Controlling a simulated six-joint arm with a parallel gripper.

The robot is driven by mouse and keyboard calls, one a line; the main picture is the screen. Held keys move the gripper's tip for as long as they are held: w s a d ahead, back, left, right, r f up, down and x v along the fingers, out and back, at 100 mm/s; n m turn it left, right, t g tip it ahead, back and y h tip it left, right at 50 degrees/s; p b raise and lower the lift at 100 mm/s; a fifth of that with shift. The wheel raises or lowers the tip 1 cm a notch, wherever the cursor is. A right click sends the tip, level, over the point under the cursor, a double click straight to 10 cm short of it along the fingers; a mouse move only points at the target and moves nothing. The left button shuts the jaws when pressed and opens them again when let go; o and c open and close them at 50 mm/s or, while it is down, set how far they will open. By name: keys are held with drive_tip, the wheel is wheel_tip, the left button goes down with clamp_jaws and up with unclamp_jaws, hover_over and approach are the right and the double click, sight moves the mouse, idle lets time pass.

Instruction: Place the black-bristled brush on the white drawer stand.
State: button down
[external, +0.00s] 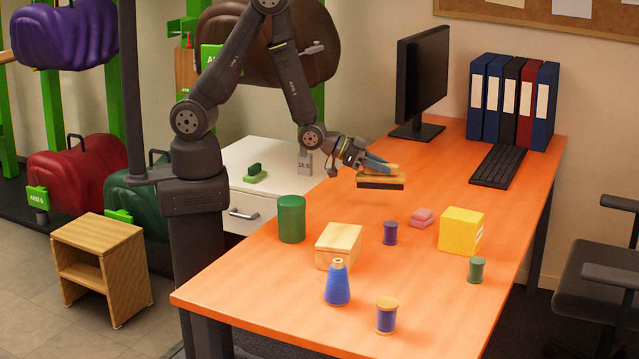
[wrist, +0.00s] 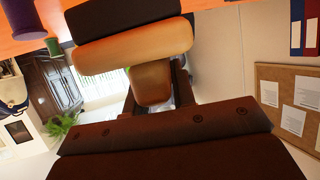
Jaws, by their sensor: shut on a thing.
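The black-bristled brush (external: 381,181) has a light wooden back and dark bristles facing down. My gripper (external: 372,168) is shut on it and holds it above the orange table. In the wrist view the brush (wrist: 135,45) fills the upper middle, its wooden block and black bristles in sight; the fingertips are mostly hidden there. The white drawer stand (external: 235,165) is left of the table, behind my arm. On its top are a green-handled brush (external: 255,173) and a grey block marked with a number (external: 304,163).
On the orange table (external: 300,310) stand a green canister (external: 291,219), a wooden box (external: 339,245), a yellow box (external: 461,231), pink sponges (external: 421,217), several thread spools and a blue cone (external: 337,284). A monitor (external: 421,80), keyboard (external: 499,166) and binders are at the back. The stand's front top is clear.

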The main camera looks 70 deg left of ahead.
drive_tip(key=s+d+r+m+g+h, duration=0.2)
drive_tip(key=s+d+m+h, duration=0.2)
drive_tip(key=s+d, duration=0.9)
drive_tip(key=shift+w+a+f, duration=0.6)
drive_tip(key=shift+w+f, duration=1.15)
drive_tip(key=shift+w, duration=0.2)
drive_tip(key=shift+w+a+f, duration=0.55)
drive_tip(key=shift+w+f, duration=1.25)
drive_tip(key=shift+w, duration=0.2)
drive_tip(key=shift+w+a+f, duration=0.6)
drive_tip(key=shift+w+f, duration=1.15)
drive_tip(key=shift+w, duration=0.2)
drive_tip(key=shift+f+g, duration=0.1)
drive_tip(key=shift+g, duration=0.2)
drive_tip(key=c, duration=1.2)
unclamp_jaws()
drive_tip(key=shift+s+a, duration=0.1)
drive_tip(key=shift+a, duration=0.05)
drive_tip(key=shift+o, duration=0.4)
drive_tip(key=v, duration=1.1)
drive_tip(key=shift+s+r, duration=0.25)
drive_tip(key=shift+r, duration=0.1)
